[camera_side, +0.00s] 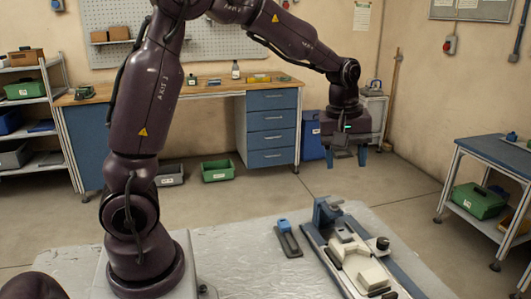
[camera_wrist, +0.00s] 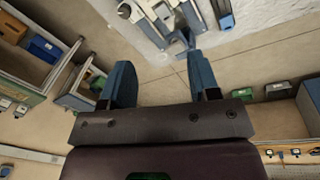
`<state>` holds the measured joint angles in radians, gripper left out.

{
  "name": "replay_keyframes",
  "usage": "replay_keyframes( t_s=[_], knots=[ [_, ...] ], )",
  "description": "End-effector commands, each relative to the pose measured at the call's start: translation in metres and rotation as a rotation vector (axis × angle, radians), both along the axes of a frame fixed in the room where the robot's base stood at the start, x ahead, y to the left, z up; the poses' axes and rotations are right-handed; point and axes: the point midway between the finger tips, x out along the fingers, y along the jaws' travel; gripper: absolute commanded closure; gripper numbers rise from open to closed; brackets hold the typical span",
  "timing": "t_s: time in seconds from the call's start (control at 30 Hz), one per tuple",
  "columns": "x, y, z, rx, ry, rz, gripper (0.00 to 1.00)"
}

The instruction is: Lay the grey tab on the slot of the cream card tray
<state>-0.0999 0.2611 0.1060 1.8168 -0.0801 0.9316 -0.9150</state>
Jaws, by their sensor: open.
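My gripper (camera_side: 346,158) is open and empty, high above the table and behind the fixture in the side view. Cream blocky parts, which look like the cream card tray (camera_side: 371,276), sit in a blue-grey railed fixture on the table. I cannot make out the slot. A dark grey flat piece with a blue block on its end (camera_side: 288,241) lies left of the fixture; I cannot tell whether it is the grey tab. It also seems to show in the wrist view (camera_wrist: 225,16).
The pale table (camera_side: 240,262) is clear to the left. A workbench (camera_side: 220,88) stands behind and a blue-topped cart (camera_side: 490,155) at right.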

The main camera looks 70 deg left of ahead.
Motion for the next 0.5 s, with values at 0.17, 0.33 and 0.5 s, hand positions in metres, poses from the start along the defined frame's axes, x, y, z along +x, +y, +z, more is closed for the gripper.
replay_keyframes(
  t_s=[0.17, 0.33, 0.5],
  knots=[
    [-0.062, -0.031, 0.053, 0.066, -0.121, -0.352, 0.44],
    [-0.124, -0.053, 0.075, 0.170, -0.219, -0.678, 0.44],
    [-0.173, -0.065, 0.075, 0.285, -0.285, -0.940, 0.44]
  ],
)
